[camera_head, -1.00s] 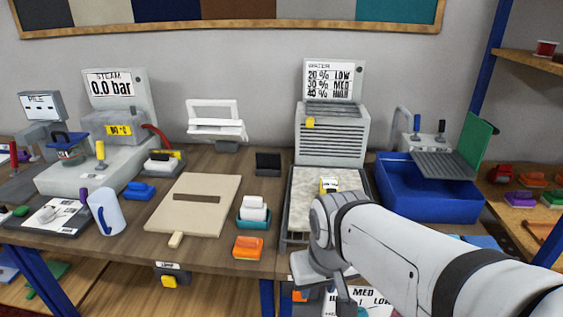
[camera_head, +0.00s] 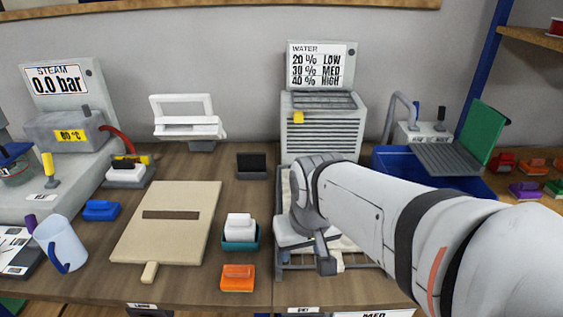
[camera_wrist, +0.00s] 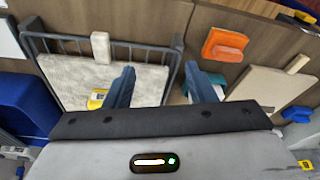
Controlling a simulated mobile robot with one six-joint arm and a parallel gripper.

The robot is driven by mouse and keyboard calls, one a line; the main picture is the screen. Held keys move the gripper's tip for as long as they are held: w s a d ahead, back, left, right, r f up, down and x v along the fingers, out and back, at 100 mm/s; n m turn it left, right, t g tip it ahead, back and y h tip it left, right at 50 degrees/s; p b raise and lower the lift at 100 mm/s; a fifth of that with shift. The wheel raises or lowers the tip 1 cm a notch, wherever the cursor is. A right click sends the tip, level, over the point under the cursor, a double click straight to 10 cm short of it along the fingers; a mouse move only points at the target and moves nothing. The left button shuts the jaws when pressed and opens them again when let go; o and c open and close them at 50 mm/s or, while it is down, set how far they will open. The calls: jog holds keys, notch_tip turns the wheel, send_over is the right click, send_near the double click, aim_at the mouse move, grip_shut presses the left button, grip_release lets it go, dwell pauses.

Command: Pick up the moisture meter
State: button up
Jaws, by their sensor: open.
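A small yellow device, which looks like the moisture meter (camera_wrist: 97,98), lies on a pale speckled rug piece (camera_wrist: 130,79) in a dark-railed tray (camera_wrist: 70,40). In the wrist view it is just left of my left finger, partly hidden by my gripper (camera_wrist: 160,68). The fingers are apart with nothing between them; tray rail and wood table show in the gap. In the head view my gripper (camera_head: 326,265) is over the tray's front part, and my arm hides the meter.
An orange block (camera_head: 238,277) and a white block in a teal holder (camera_head: 240,237) stand left of the tray. The water machine (camera_head: 322,125) stands behind it, and a blue bin (camera_head: 385,160) is at the right. A beige board (camera_head: 168,240) lies further left.

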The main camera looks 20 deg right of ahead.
jog(key=o, duration=0.4)
jog(key=w+d, duration=0.2)
jog(key=w, duration=0.1)
jog(key=w+d+m, duration=0.1)
jog(key=w+d, duration=0.2)
jog(key=w+d+m+t+b, duration=0.1)
jog(key=w+d, duration=0.2)
jog(key=w, duration=0.1)
jog(key=shift+r+h, duration=0.4)
jog(key=shift+o, duration=0.9)
jog(key=shift+m, duration=0.5)
jog(key=w+d, duration=0.4)
jog(key=d, duration=0.1)
jog(key=shift+w+d+b, duration=0.3)
jog(key=shift+d, duration=0.05)
jog(key=shift+t, duration=0.3)
jog(key=shift+x, duration=3.85)
